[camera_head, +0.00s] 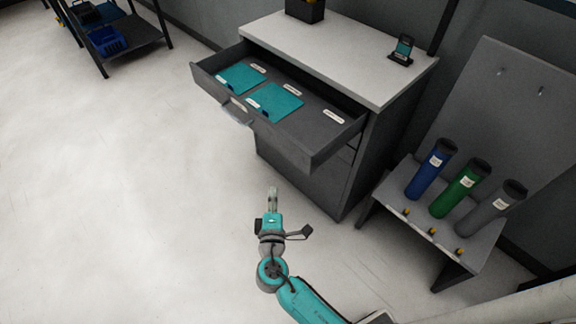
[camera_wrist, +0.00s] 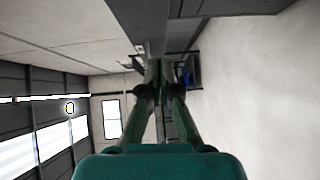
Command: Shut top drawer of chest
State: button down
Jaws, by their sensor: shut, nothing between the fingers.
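The grey chest (camera_head: 300,178) has a light top, and its top drawer (camera_head: 318,146) is pulled well out toward the left and front. Inside the drawer lie two flat teal items (camera_head: 275,102) and several white labels. A pale handle (camera_head: 238,112) is on the drawer's front face. My gripper (camera_head: 272,190) is shut and empty, in front of the chest and below the drawer front in the picture, apart from it. In the wrist view my gripper's closed fingers (camera_wrist: 158,68) point ahead, with a dark grey surface above that I cannot identify for certain.
A low bench (camera_head: 399,215) at the right holds blue, green and grey rolls (camera_head: 431,168). A phone-like device on a stand (camera_head: 402,50) and a dark box (camera_head: 305,10) stand on the chest top. A dark shelf (camera_head: 135,35) with blue bins is at upper left. The left floor is clear.

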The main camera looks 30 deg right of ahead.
jog(key=r, duration=0.2)
send_near(282, 146)
jog(key=w+a, duration=0.1)
jog(key=w, duration=0.4)
jog(key=shift+d+f+h, duration=0.15)
jog(key=shift+d+h, duration=0.05)
jog(key=shift+d, duration=0.35)
jog(key=shift+d+f+h, duration=0.2)
jog(key=shift+d, duration=0.3)
jog(key=shift+w+d, duration=0.3)
jog(key=shift+d, duration=0.35)
